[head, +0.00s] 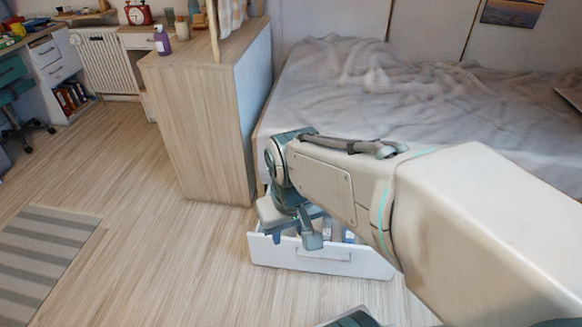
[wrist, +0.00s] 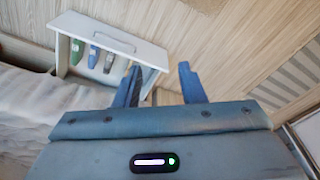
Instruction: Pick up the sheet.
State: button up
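A crumpled grey sheet (head: 450,100) lies spread over the bed in the head view. Pale rumpled cloth, apparently the same sheet (wrist: 40,95), shows at the left of the wrist view. My gripper (head: 290,229) hangs in front of the bed's side, above the open drawer and apart from the sheet. In the wrist view my gripper (wrist: 160,86) has its two blue fingers spread with nothing held between them. My arm hides part of the bed's front in the head view.
An open white drawer (head: 345,262) juts out below the bed. In the wrist view the drawer (wrist: 115,40) holds several small coloured items. A wooden cabinet (head: 195,120) stands left of the bed. The floor at left is clear around a striped rug (head: 40,250).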

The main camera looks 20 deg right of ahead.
aim_at(326, 231)
jog(key=z, duration=0.65)
jog(key=i, duration=0.85)
jog(key=z, duration=0.8)
